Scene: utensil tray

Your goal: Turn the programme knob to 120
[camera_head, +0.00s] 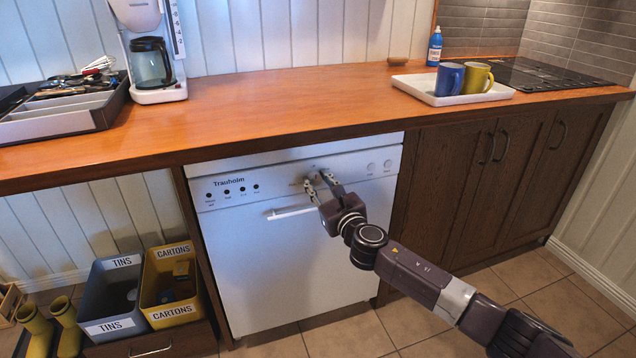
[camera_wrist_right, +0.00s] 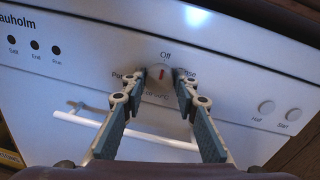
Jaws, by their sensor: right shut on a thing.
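The white dishwasher (camera_head: 270,255) stands under the counter, with a control panel along its top. The programme knob (camera_wrist_right: 160,76) is a round light dial with a red pointer mark in the right wrist view. The mark points up, roughly toward the "Off" label. The other labels around the knob are partly covered by the fingers or too blurred to read surely. My right gripper (camera_head: 321,180) is at the panel, its fingertips on either side of the knob; it also shows in the right wrist view (camera_wrist_right: 159,82), shut on the knob. My left gripper is not in view.
The dishwasher's door handle (camera_head: 290,212) runs just below my right gripper. Start-type buttons (camera_wrist_right: 279,111) lie to the right on the panel. The wooden counter edge (camera_head: 290,138) overhangs above. Bins (camera_head: 113,325) stand at the lower left.

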